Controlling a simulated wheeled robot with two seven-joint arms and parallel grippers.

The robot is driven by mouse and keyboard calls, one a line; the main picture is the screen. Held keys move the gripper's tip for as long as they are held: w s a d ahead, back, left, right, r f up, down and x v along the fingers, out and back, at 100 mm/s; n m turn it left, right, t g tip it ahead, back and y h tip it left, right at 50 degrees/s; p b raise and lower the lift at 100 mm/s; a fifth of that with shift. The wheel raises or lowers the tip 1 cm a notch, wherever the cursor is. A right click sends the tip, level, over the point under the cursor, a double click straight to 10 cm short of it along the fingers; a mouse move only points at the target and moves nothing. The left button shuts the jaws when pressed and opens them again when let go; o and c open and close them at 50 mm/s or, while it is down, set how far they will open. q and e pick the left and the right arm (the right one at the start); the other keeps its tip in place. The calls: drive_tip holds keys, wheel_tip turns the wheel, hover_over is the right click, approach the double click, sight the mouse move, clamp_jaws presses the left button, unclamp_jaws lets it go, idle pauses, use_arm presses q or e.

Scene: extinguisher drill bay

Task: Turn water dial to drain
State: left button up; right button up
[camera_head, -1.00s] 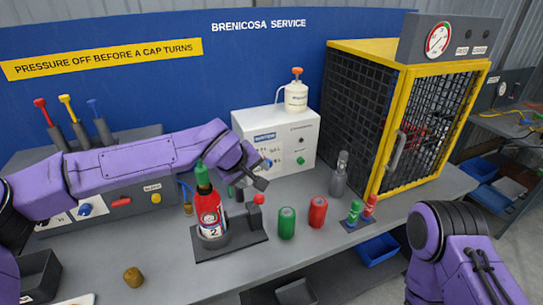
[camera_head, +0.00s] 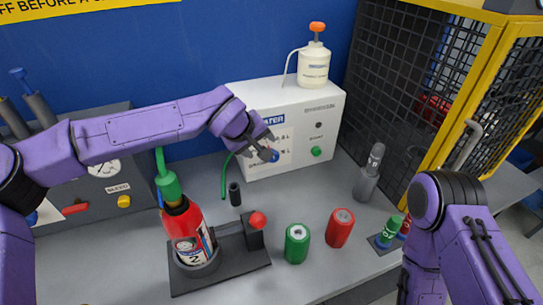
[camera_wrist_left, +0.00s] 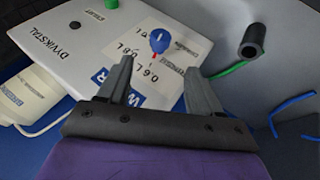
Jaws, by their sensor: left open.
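The water dial is a blue knob on the white box's WATER panel; it shows in the left wrist view (camera_wrist_left: 160,41) and partly behind my gripper in the head view (camera_head: 269,155). A red pointer mark at the dial points toward the bottom of the wrist picture. Printed labels surround the dial; I cannot read all of them. My left gripper (camera_head: 266,141) is open and empty in front of the panel. In the wrist view its two fingers (camera_wrist_left: 159,72) spread either side of the dial's line, with the dial beyond the tips. My right arm is at the right; its gripper is out of the picture.
The white box (camera_head: 322,110) carries a green button (camera_head: 316,152) and a white pump bottle (camera_head: 314,66). A red extinguisher (camera_head: 186,228) stands in a dark holder below my left arm. Green (camera_head: 297,243) and red (camera_head: 340,228) cans stand in front. A yellow-framed cage (camera_head: 455,90) is at right.

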use_arm(q)
drive_tip(key=p+x, duration=0.2)
drive_tip(key=x, duration=0.9)
drive_tip(key=shift+f, duration=0.1)
drive_tip(key=shift+s, duration=0.1)
drive_tip(key=c, duration=1.1)
